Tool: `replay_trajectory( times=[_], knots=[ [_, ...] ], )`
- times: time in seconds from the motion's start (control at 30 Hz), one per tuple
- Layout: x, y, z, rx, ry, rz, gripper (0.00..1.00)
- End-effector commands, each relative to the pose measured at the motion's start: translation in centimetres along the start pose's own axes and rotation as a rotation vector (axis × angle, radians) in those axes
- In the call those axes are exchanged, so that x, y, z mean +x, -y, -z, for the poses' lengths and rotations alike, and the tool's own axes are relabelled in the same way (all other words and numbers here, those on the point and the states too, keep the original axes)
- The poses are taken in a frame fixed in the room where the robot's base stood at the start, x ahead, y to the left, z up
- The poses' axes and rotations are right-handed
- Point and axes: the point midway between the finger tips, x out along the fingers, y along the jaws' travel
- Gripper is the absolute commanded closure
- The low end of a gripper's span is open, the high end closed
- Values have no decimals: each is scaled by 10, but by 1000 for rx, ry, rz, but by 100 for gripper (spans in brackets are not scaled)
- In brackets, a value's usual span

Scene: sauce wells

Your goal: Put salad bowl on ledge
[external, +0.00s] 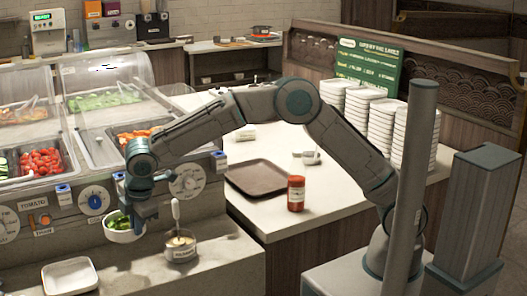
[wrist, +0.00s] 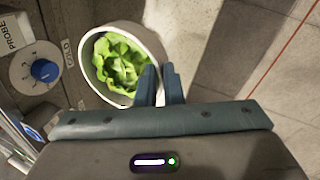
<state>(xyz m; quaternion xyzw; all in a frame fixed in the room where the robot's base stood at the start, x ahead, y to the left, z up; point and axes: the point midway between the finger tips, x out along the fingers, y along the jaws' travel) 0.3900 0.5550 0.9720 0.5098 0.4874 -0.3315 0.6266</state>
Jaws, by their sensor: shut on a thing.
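The salad bowl (external: 123,234) is white and round with green lettuce in it. My gripper (external: 140,213) is shut on its rim, at the right side of the bowl in the external view. In the wrist view the bowl (wrist: 84,79) shows at upper left, with the gripper fingers (wrist: 160,85) on its near right rim. The ledge (external: 215,262) is the grey counter strip in front of the salad bar. The bowl is at the ledge's back, by the dial panel; I cannot tell whether it touches the surface.
A sauce well (external: 180,247) with a spoon stands on the ledge right of the bowl. A white square dish (external: 70,277) lies at front left. A brown tray (external: 258,178) and a red jar (external: 296,194) are on the white counter. The ledge between dish and sauce well is clear.

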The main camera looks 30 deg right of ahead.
Motion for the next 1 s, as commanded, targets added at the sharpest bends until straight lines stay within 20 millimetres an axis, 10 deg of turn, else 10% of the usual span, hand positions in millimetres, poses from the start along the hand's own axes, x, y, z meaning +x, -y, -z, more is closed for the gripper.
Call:
replay_trajectory(
  times=[1.0],
  knots=[
    [100,36,4,-35,-14,-3,100]
  ],
)
